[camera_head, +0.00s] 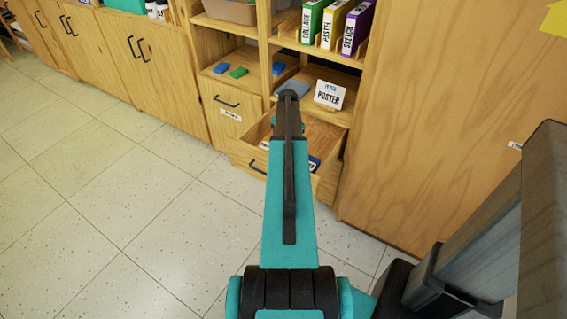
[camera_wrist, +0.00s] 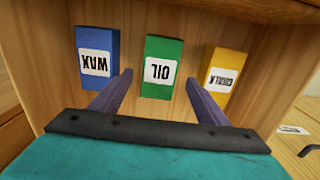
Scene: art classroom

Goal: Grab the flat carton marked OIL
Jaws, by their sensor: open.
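The flat green carton marked OIL (camera_wrist: 162,68) lies in an open wooden drawer, in the middle of a row of three in the wrist view. Its white label reads upside down there. My gripper (camera_wrist: 158,77) is open, with one dark finger on each side of the green carton's lower part in the picture. Nothing is held between the fingers. I cannot tell how far above the carton the fingertips are.
A blue WAX carton (camera_wrist: 97,58) lies left of the green one and a yellow CHALK carton (camera_wrist: 226,70) right of it, with gaps between. The drawer walls surround them. A POSTER card (camera_head: 329,95) stands on the shelf above the drawer. A tall cabinet (camera_head: 440,120) is at right.

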